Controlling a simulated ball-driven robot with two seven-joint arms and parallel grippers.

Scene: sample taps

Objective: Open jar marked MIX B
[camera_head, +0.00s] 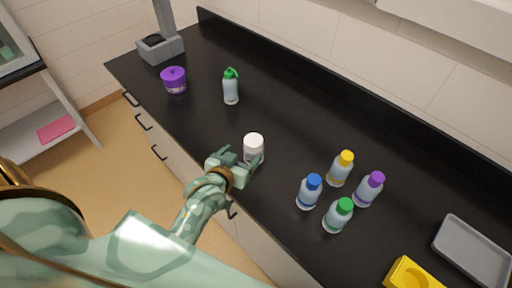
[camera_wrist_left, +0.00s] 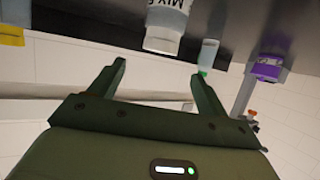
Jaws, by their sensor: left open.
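A small jar with a white lid (camera_head: 253,141) stands upright near the front edge of the black counter. In the left wrist view the jar (camera_wrist_left: 166,20) appears upside down, and its label reads MIX with part of a further letter, cut off by the frame. The white lid looks to be on the jar. My left gripper (camera_head: 240,157) is at the front side of the jar with its fingers spread. In the left wrist view the open fingers (camera_wrist_left: 158,70) have nothing between them, and the jar is beyond their tips. My right gripper is in neither view.
Several bottles stand to the right, including a blue-capped one (camera_head: 309,192) and a yellow-capped one (camera_head: 341,168). A green-topped bottle (camera_head: 231,87) and a purple-lidded jar (camera_head: 174,80) stand farther left. A grey tray (camera_head: 447,247) lies at the right. Counter behind the jar is clear.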

